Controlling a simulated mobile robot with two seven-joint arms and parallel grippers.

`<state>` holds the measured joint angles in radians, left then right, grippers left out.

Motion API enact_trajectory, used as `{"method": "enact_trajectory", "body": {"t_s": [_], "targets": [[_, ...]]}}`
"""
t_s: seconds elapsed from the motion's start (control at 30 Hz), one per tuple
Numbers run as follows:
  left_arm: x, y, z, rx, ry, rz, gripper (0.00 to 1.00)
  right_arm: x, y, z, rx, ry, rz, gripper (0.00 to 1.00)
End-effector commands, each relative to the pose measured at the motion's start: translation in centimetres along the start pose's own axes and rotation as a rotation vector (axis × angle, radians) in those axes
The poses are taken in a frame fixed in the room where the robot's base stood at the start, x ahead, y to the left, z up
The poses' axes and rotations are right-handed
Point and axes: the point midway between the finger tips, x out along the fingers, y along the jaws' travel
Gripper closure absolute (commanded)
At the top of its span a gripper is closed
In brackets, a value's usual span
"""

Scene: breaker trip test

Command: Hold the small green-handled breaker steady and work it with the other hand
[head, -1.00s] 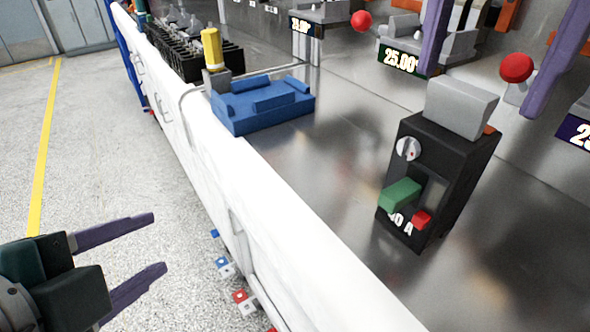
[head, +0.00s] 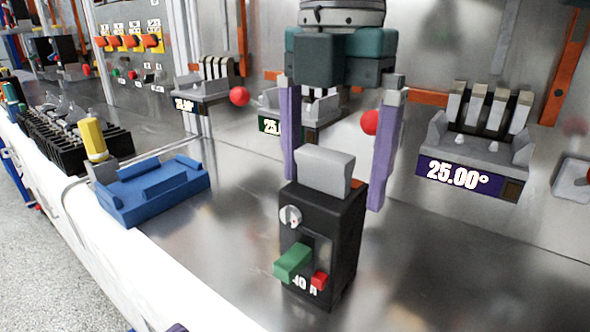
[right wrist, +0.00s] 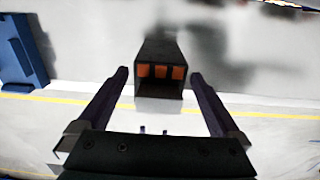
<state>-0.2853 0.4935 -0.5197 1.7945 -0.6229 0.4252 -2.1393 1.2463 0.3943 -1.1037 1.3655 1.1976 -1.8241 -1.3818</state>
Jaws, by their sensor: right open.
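The small breaker (head: 341,262) is a black upright box on the steel bench. Its front has a grey dial (head: 290,217), a green handle (head: 293,262) and a red button (head: 319,281); a grey block (head: 324,170) sits at its top. My right gripper (head: 333,193) points down over it, open, with one purple finger on each side. In the right wrist view the breaker (right wrist: 160,53) shows orange squares between the fingertips, with a gap on both sides. Only a purple tip, seemingly of my left gripper (head: 177,328), shows at the bottom edge.
A blue fixture (head: 152,190) and a yellow-handled tool (head: 94,138) stand at left, by a black rack (head: 80,140). Behind are grey units with angle displays (head: 459,177) and red knobs (head: 240,96). Bare steel lies around the breaker.

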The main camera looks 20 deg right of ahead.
Motion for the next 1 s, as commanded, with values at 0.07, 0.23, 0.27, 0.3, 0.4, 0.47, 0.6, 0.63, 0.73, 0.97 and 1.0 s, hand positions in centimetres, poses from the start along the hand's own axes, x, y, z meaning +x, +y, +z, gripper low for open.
{"method": "enact_trajectory", "body": {"t_s": [0.07, 0.23, 0.27, 0.3, 0.4, 0.47, 0.6, 0.63, 0.73, 0.97, 1.0], "targets": [[0.0, 0.0, 0.0, -0.002, 0.000, 0.001, 0.50, 1.6, -0.1, 0.0, 0.001, 0.001, -0.005, 0.00], [0.0, 0.0, 0.0, -0.003, -0.001, 0.002, 0.50, 4.3, -0.1, 0.0, 0.001, 0.000, -0.003, 0.00], [0.0, 0.0, 0.0, -0.003, -0.001, 0.002, 0.50, 4.6, -0.1, 0.0, 0.001, 0.000, -0.002, 0.00], [0.0, 0.0, 0.0, -0.004, -0.001, 0.002, 0.50, 5.0, -0.1, 0.0, 0.002, 0.000, -0.002, 0.00], [0.0, 0.0, 0.0, -0.004, -0.001, 0.003, 0.50, 5.7, -0.1, 0.0, 0.001, 0.000, -0.002, 0.00], [0.0, 0.0, 0.0, -0.004, -0.001, 0.003, 0.50, 5.8, -0.1, 0.0, 0.000, -0.001, -0.001, 0.00], [0.0, 0.0, 0.0, -0.004, -0.001, 0.003, 0.50, 5.9, -0.1, 0.0, 0.000, -0.001, 0.000, 0.00], [0.0, 0.0, 0.0, -0.004, -0.001, 0.003, 0.50, 5.9, -0.1, 0.0, 0.000, -0.001, 0.000, 0.00], [0.0, 0.1, 0.0, -0.004, -0.001, 0.003, 0.50, 5.9, -0.1, 0.0, 0.000, -0.001, 0.000, 0.02], [0.0, 0.1, 0.0, -0.004, -0.001, 0.003, 0.50, 5.9, -0.1, 0.0, 0.000, -0.001, 0.000, 0.28], [0.0, 0.1, 0.0, -0.004, -0.001, 0.003, 0.50, 5.9, -0.1, 0.0, 0.000, -0.001, 0.000, 0.33]]}}
